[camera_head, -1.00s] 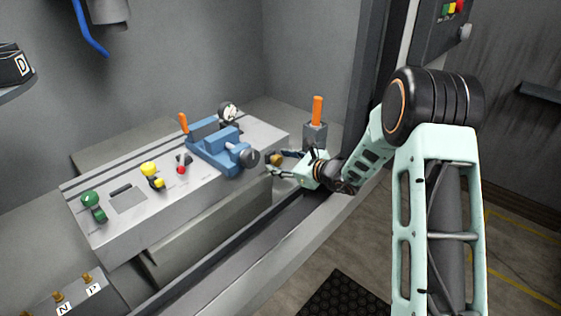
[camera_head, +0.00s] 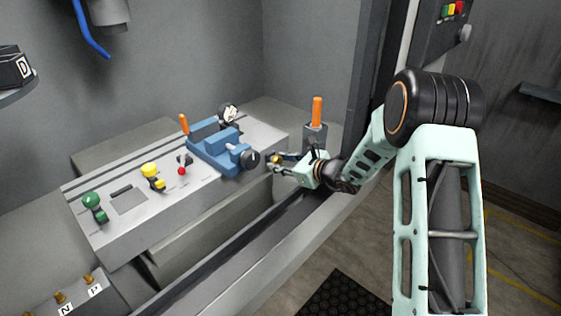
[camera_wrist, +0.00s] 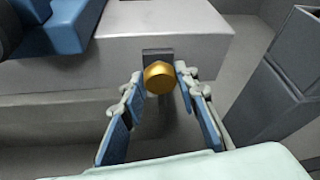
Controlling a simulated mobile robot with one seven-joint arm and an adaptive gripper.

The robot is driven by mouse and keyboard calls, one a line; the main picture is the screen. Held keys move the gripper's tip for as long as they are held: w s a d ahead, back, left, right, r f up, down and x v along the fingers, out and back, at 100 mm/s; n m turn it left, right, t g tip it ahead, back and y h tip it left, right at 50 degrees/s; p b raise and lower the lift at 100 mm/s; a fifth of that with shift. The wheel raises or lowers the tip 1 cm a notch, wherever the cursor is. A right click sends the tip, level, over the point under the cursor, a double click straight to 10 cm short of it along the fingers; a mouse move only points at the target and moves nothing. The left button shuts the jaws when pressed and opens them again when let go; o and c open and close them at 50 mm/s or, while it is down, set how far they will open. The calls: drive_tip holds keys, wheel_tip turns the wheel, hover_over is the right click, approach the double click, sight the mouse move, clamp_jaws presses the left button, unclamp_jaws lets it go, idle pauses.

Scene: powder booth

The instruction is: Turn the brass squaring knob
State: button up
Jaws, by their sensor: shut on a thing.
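The brass squaring knob (camera_wrist: 158,77) is a round gold knob on a dark mount at the end of the grey bench block. In the wrist view it sits between the two fingertips of my gripper (camera_wrist: 161,82), one on each side. In the head view the knob (camera_head: 274,159) shows small at the right end of the block, with my gripper (camera_head: 277,163) around it. The fingers are shut on the knob. The knob's far side is hidden.
A blue vise (camera_head: 218,150) with a black round knob stands on the grey block (camera_head: 160,222) left of my gripper. A grey holder (camera_head: 315,136) with an orange handle (camera_head: 317,111) stands close behind it. Green, yellow and red-tipped controls line the block's left part.

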drive_tip(key=m+p, duration=0.1)
drive_tip(key=m+g+y+p, duration=0.1)
drive_tip(key=p, duration=0.1)
drive_tip(key=shift+w+d+r, duration=0.1)
drive_tip(key=shift+d+r, duration=0.05)
drive_tip(key=shift+r, duration=0.05)
drive_tip(key=shift+w+f+m+g+y+p, duration=0.15)
drive_tip(key=shift+m+g+y+p, duration=0.5)
drive_tip(key=shift+m+p, duration=0.75)
drive_tip(key=shift+f, duration=0.1)
drive_tip(key=o, duration=1.1)
drive_tip(key=shift+o, duration=0.2)
drive_tip(key=v, duration=1.2)
